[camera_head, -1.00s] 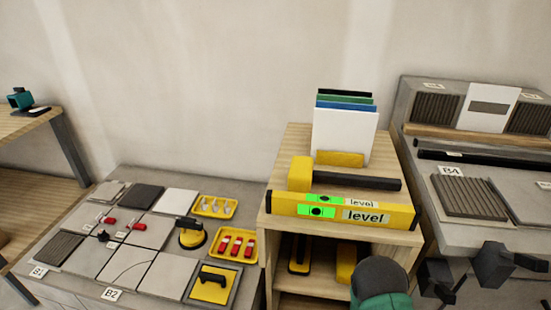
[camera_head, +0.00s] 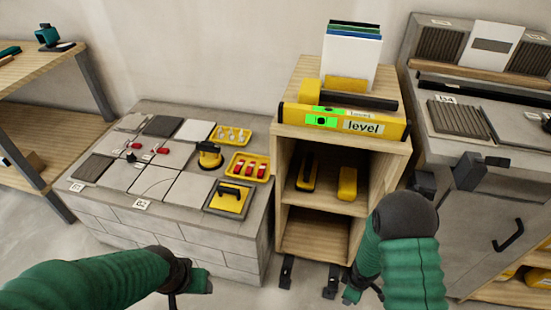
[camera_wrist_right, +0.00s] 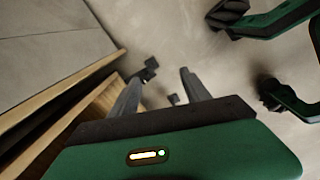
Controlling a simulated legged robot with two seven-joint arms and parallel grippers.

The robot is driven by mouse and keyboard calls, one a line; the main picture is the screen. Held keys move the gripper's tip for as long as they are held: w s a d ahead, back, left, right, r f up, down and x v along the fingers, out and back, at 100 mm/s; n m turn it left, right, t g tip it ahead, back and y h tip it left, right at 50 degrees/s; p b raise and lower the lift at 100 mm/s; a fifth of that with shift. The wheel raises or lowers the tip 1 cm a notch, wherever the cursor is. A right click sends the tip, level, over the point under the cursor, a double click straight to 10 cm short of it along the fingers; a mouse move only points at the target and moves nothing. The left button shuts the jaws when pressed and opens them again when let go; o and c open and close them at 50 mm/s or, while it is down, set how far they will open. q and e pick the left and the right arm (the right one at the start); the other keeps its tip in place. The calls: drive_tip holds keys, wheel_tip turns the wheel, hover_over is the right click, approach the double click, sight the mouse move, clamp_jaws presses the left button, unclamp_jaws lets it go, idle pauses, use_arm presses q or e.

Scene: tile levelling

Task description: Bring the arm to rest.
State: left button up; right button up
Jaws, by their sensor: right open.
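My right arm hangs at the lower right in the head view, bent downward in front of the shelf unit (camera_head: 288,190). My left arm enters at the lower left in the head view. My left gripper (camera_head: 192,281) is low in front of the tile bench (camera_head: 180,222), and its finger opening is not clear. The yellow level (camera_head: 385,128) lies across the shelf unit's top, clear of both arms.
Tiles, a yellow suction cup (camera_head: 209,155), a yellow-and-black float (camera_head: 230,198) and two yellow trays (camera_head: 249,167) (camera_head: 232,134) are on the bench. White and coloured boards (camera_head: 350,62) stand behind the level. A grey cabinet (camera_head: 480,208) is at right. Floor shows in front.

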wheel_tip(320, 180, up, 12)
drive_tip(key=m+t, duration=0.1)
drive_tip(key=m, duration=0.4)
drive_tip(key=s+a+r+m, duration=0.2)
drive_tip(key=s+r+m, duration=0.15)
drive_tip(key=r, duration=0.25)
drive_tip(key=s+a+r+m, duration=0.3)
drive_tip(key=s+r, duration=0.1)
drive_tip(key=r, duration=0.2)
drive_tip(key=w+d+p+v, duration=0.1)
drive_tip(key=w+p+v, duration=0.2)
drive_tip(key=p+v, duration=1.3)
drive_tip(key=w+d+r+p+v, duration=0.1)
drive_tip(key=w+p+v, duration=0.2)
drive_tip(key=p+v, duration=1.4)
drive_tip(key=shift+w+d+r+y+p, duration=0.3)
drive_tip(key=shift+y+p, duration=0.1)
drive_tip(key=shift+p, duration=0.2)
